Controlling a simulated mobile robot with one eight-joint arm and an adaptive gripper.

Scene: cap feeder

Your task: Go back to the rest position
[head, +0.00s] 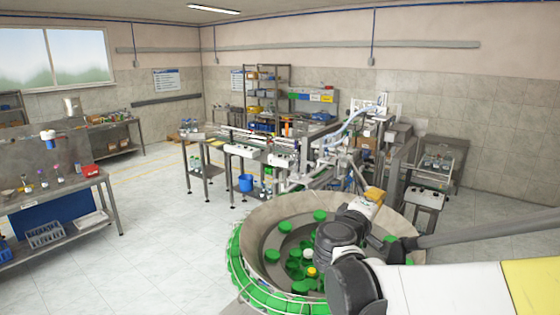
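The cap feeder is a large round bowl (259,226) in the lower middle of the head view. Several green caps (320,215) lie inside it. One white cap (308,253) and one yellow-topped cap (312,271) lie among them. A curved green track runs around the bowl's left and front side. My arm reaches in from the lower right, and its dark joints stand over the right part of the bowl. I cannot make out my gripper's fingers; my arm covers that part of the bowl.
The floor (165,225) between workbench and bowl is clear.

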